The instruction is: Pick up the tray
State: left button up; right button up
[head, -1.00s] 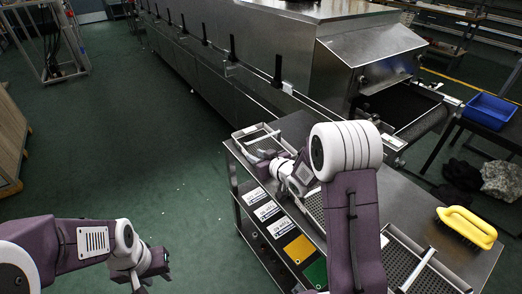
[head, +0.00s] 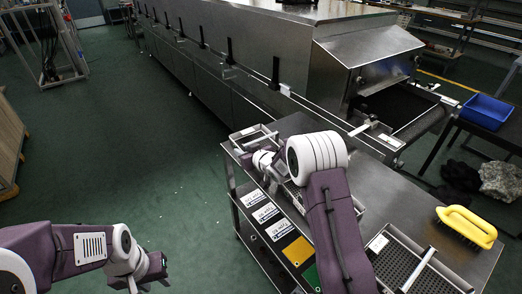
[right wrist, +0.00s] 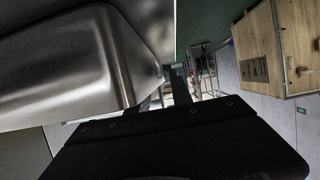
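Several shallow grey metal trays with perforated bottoms are on the steel cart. One tray (head: 273,137) is at the cart's far left end, with a bar across it. Another tray (head: 429,270) is at the near right. A middle tray (head: 358,206) is mostly hidden behind my right arm. My right gripper (head: 262,161) is beside the far tray's near edge, and contact is unclear. In the right wrist view its fingers (right wrist: 166,95) look apart, with nothing clear between them. My left gripper (head: 158,268) hangs over bare floor, away from the cart; its finger gap is unclear.
The tunnel dryer (head: 245,55) runs behind the steel cart (head: 395,190). A yellow-handled brush (head: 467,225) lies at the cart's right. A blue bin (head: 488,111) sits on a table at the right. The green floor left of the cart is clear.

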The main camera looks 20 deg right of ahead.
grip_shut()
dwell(1.2)
